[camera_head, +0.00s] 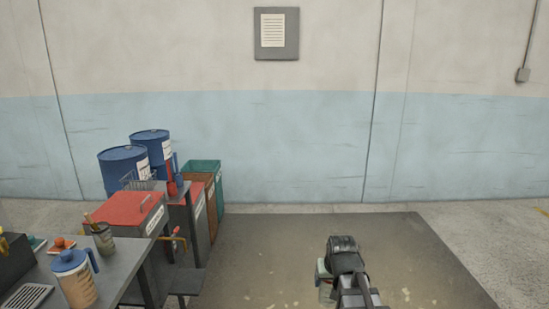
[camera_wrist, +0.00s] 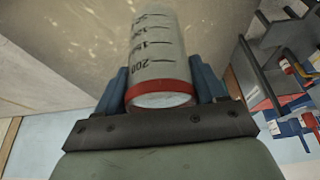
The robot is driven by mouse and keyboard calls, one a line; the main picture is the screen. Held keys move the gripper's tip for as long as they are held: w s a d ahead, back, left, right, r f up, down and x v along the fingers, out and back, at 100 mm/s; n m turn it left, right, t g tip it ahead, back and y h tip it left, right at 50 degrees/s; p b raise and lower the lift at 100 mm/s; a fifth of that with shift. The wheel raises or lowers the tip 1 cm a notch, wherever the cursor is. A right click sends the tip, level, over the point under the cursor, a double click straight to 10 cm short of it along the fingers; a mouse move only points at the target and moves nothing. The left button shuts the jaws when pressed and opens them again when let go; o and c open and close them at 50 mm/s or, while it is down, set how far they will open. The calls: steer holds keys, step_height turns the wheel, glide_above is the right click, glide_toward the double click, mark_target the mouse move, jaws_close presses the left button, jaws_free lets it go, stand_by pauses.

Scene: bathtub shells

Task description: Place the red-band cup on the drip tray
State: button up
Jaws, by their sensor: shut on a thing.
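The red-band cup (camera_wrist: 163,55) is a pale cylinder with dark graduation marks and a red band (camera_wrist: 160,90) at its near end in the wrist view. My gripper (camera_wrist: 165,82) is shut on it, with one blue finger on each side. In the head view my arm end (camera_head: 345,258) is at lower right of centre, over the floor, and mostly hides the gripper and cup. The drip tray (camera_head: 27,297) is a grey slatted plate on the bench at the lower left, well apart from my gripper.
A jug with a blue lid (camera_head: 76,280) stands on the bench beside the drip tray. A pot with tools (camera_head: 103,240) is behind it. Red-topped bins (camera_head: 125,208) and blue drums (camera_head: 125,170) stand beyond. The floor mat (camera_head: 260,260) between bench and arm is clear.

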steer(key=shift+s+r, duration=0.2)
steer(key=shift+s, duration=0.25)
steer(key=shift+w, duration=0.1)
